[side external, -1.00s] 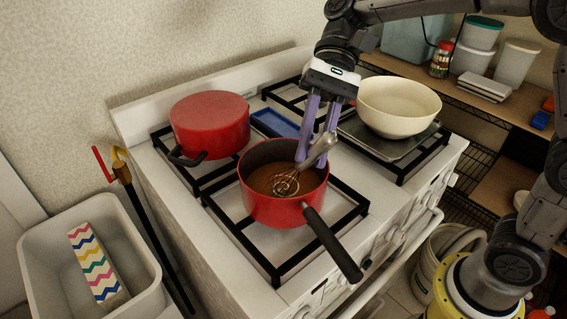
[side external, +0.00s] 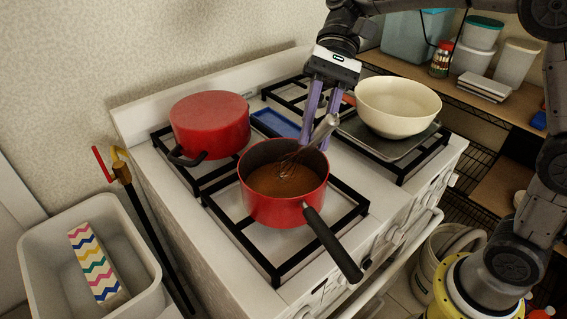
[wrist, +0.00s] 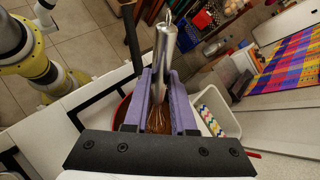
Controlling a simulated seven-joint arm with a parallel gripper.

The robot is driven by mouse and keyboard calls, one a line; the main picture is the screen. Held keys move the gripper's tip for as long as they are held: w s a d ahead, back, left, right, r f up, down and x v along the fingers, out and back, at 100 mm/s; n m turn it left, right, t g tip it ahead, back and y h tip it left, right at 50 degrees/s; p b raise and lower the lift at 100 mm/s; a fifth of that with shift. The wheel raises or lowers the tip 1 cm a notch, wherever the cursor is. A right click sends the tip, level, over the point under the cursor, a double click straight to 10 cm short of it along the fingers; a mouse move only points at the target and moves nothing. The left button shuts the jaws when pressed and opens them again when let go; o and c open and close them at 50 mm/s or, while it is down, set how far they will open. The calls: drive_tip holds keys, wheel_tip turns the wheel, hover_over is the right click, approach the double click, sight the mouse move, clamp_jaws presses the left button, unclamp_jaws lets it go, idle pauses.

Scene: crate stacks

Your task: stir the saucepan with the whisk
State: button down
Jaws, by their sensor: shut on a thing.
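The open red saucepan (side external: 272,207) stands on the front burner of the stove and holds brown liquid, its black handle toward the front right. The whisk (side external: 320,133) has a silver handle and leans at a tilt, with its wire end in the liquid near the pan's back side. My gripper (side external: 317,138) is above the pan's back right rim, its purple fingers shut on the whisk's handle. In the wrist view the whisk (wrist: 163,58) lies between the two fingers (wrist: 160,95), wires pointing down into the pan. The wire tips are partly hidden in the liquid.
A lidded-looking red pot (side external: 210,124) stands on the back left burner. A cream bowl (side external: 398,107) sits on a grey tray at the right. A blue item (side external: 274,123) lies between the burners. A grey bin (side external: 45,250) stands left of the stove.

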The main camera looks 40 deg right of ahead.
drive_tip(key=s+r, duration=0.4)
drive_tip(key=r, duration=0.4)
drive_tip(key=shift+s, duration=0.2)
idle(0.5)
drive_tip(key=shift+r, duration=2.45)
